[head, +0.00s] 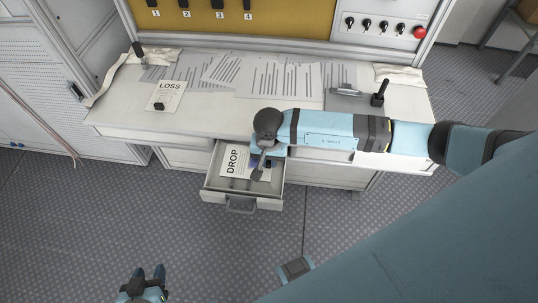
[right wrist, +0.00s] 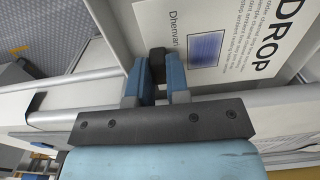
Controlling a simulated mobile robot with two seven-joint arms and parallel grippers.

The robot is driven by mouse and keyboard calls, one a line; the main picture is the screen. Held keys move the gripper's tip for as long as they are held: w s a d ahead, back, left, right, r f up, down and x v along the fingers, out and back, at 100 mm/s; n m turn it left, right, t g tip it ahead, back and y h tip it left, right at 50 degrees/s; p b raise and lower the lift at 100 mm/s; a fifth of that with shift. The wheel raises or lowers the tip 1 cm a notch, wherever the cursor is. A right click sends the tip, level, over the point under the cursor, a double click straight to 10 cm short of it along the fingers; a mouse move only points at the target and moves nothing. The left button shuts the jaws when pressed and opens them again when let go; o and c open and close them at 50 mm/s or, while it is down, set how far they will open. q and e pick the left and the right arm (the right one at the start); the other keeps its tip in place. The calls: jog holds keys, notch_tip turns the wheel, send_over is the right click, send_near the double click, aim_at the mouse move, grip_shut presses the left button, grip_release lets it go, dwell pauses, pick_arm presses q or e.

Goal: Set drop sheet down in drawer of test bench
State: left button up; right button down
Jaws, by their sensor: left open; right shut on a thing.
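The drop sheet (head: 234,160), white with bold "DROP" lettering, is within the outline of the open drawer (head: 214,193) of the test bench (head: 210,120). My right gripper (head: 261,168) is over the drawer, partly hidden under my arm. In the right wrist view its blue fingers are shut on a dark block (right wrist: 157,62) at the edge of the drop sheet (right wrist: 225,45). I cannot tell whether the sheet touches the drawer floor. My left gripper (head: 148,274) is open and empty, low over the floor at the bottom left.
A "LOSS" sheet (head: 166,97) with a dark block lies on the bench top among several printed sheets (head: 275,78). A clipboard (head: 345,92) and a black-handled tool (head: 379,95) are at the right. The floor before the drawer is clear.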

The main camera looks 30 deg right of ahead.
jog(key=shift+f, duration=0.4)
jog(key=shift+f, duration=0.15)
jog(key=shift+f+b, duration=0.35)
jog(key=shift+b, duration=0.15)
jog(key=shift+f+b, duration=0.5)
jog(key=shift+f, duration=0.1)
jog(key=c, duration=1)
grip_release()
